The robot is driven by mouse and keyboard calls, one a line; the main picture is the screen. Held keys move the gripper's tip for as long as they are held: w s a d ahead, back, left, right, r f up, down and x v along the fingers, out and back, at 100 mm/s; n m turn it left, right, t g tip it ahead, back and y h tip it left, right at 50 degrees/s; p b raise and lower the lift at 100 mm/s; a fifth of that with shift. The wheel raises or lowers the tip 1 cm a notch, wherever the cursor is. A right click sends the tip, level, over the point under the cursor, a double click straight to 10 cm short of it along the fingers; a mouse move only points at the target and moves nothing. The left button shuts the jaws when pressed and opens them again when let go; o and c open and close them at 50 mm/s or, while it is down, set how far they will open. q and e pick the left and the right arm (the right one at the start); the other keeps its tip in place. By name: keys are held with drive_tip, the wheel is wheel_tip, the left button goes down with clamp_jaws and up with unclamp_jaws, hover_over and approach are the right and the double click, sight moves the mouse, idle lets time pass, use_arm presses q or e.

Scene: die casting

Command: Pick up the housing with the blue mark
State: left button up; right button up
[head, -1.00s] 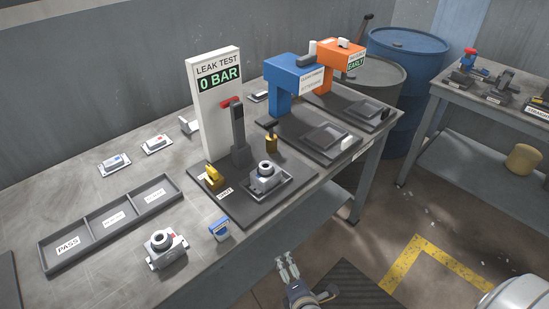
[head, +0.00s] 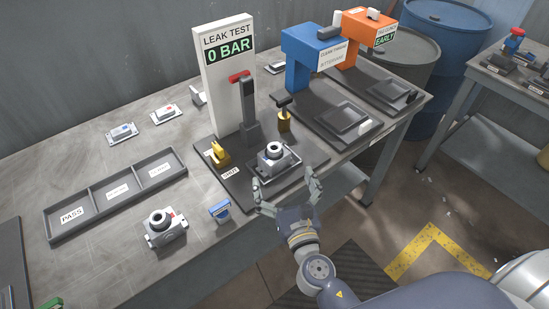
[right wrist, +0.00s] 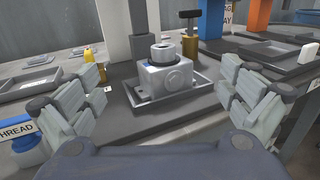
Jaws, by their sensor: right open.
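A grey housing (head: 274,156) with a round dark-topped port sits in the tray nest of the leak test station. In the right wrist view this housing (right wrist: 165,77) is straight ahead, and a small blue patch shows near its top. My right gripper (head: 286,188) is open and empty at the front edge of the station, its fingers pointing toward the housing without touching it. In the right wrist view its fingers stand apart on both sides of the housing. A second housing (head: 163,229) with a red mark stands on the bench at front left. My left gripper is not in view.
The leak test panel (head: 226,80) reads 0 BAR and stands behind the nest, with a dark upright clamp (head: 249,110). A yellow part (head: 219,154) and a blue-topped part (head: 219,211) are left of the gripper. A PASS tray (head: 115,192) lies further left.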

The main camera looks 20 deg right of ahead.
sight(276, 154)
drive_tip(key=w+p, duration=0.1)
drive_tip(key=w, duration=0.3)
drive_tip(key=shift+w+d, duration=0.1)
drive_tip(key=shift+w, duration=0.3)
drive_tip(key=shift+w+d+f+p, duration=0.1)
drive_tip(key=shift+w+d+p, duration=0.05)
drive_tip(key=shift+w, duration=0.85)
drive_tip(key=shift+w+d+r+p, duration=0.1)
drive_tip(key=shift+w+d+p, duration=0.1)
drive_tip(key=shift+w, duration=0.75)
drive_tip(key=shift+w+d+f+p, duration=0.1)
drive_tip(key=shift+w+d, duration=0.05)
drive_tip(key=shift+w, duration=0.85)
drive_tip(key=shift+c, duration=0.6)
drive_tip(key=c, duration=1.2)
